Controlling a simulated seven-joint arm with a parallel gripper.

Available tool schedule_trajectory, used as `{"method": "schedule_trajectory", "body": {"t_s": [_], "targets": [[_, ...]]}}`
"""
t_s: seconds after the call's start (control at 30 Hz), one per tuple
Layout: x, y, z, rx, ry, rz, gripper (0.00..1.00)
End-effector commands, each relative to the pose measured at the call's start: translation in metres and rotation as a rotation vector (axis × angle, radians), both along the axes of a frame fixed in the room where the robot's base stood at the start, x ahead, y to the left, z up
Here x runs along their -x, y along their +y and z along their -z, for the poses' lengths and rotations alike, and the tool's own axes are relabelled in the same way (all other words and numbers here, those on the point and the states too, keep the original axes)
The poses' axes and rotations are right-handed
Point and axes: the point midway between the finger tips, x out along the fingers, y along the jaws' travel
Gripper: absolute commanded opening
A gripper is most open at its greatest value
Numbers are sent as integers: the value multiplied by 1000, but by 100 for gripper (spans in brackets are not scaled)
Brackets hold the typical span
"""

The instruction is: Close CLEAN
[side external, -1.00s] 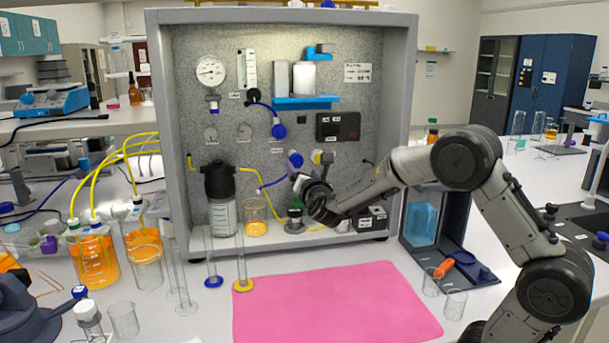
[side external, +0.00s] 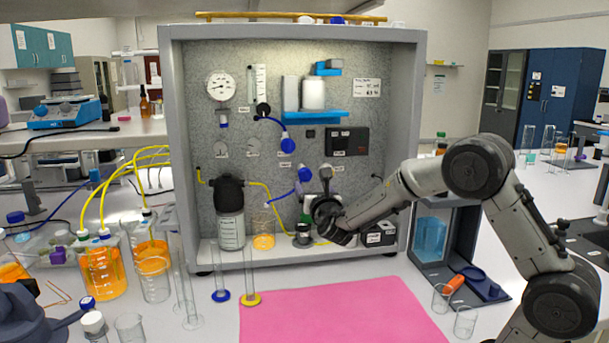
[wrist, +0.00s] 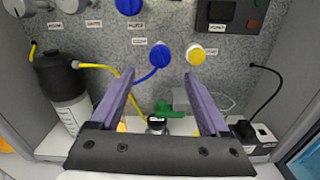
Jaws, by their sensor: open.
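My gripper (wrist: 160,76) is open and empty. Its two purple-grey fingers are spread below these knobs, with the right fingertip close under the yellow one. In the side view my gripper (side external: 326,206) is in front of the lower panel, right of the blue knob (side external: 304,174). I cannot tell whether it touches anything.
A black-capped bottle (wrist: 64,80) stands on the left, with a yellow tube running right. A green handle (wrist: 168,109) is low between the fingers. A black box (side external: 348,141) is mounted above right. A pink mat (side external: 335,312) lies in front of the cabinet.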

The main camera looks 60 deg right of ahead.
Motion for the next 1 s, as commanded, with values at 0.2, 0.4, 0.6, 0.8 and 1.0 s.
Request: {"method": "schedule_trajectory", "body": {"t_s": [0.2, 0.4, 0.6, 0.8, 1.0], "targets": [[-26, -28, 1, -3, -1, 4, 80], [-54, -56, 1, -3, -1, 3, 80], [-77, -78, 1, -3, -3, 2, 80], [-89, -90, 0, -2, -3, 1, 80], [-91, -92, 0, -3, -3, 0, 80]]}}
